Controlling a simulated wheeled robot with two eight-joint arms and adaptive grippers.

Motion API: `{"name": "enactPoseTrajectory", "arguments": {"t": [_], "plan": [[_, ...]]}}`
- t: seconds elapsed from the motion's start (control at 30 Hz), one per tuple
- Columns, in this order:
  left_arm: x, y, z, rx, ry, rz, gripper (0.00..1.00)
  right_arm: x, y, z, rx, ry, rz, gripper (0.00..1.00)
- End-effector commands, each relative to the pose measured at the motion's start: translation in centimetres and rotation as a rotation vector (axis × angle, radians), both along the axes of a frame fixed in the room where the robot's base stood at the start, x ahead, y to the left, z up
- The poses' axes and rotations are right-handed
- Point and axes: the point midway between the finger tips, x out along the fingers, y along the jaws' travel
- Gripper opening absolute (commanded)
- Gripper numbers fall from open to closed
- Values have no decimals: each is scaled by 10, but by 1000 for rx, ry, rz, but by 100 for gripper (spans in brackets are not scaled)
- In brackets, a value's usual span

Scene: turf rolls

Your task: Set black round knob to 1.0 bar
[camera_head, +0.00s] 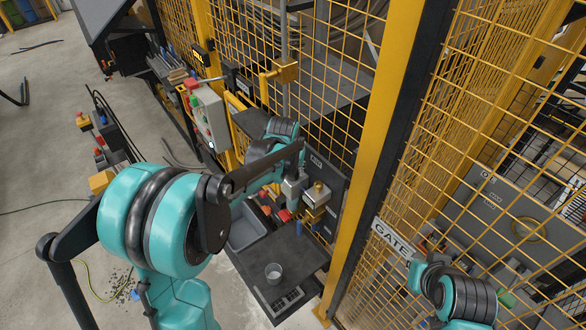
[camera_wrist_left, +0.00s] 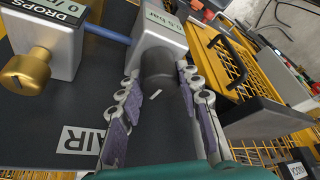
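The black round knob (camera_wrist_left: 158,64) sticks out of a grey box (camera_wrist_left: 160,30) in the left wrist view. A white pointer mark shows on its dark front. The box's label seems to read 0.5 bar, seen at a slant. My left gripper (camera_wrist_left: 160,82) has one finger on each side of the knob. Whether the pads touch it I cannot tell. In the head view my left gripper (camera_head: 292,190) is at the panel by the grey boxes, and the knob is hidden there. My right arm shows at the lower right, but its gripper is not in view.
A brass knob (camera_wrist_left: 27,70) on a box labelled DROPS sits close beside, joined by a blue tube (camera_wrist_left: 105,34). A yellow mesh fence (camera_head: 450,130) and post flank the panel. Below are a dark shelf with a cup (camera_head: 273,272) and a grey bin (camera_head: 246,230).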

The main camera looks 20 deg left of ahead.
Motion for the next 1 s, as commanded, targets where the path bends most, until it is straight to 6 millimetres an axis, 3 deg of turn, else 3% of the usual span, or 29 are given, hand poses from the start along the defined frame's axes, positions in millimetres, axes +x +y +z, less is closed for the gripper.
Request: {"name": "enactPoseTrajectory", "arguments": {"t": [0.43, 1.0], "plan": [[0, 0, -1, -3, 1, -80, 6, 0, 0, -5, 0, 0, 0, 0], [0, 0, -1, -2, 1, -503, 6, 0, 0, -25, 0, 0, 0, 0]]}}
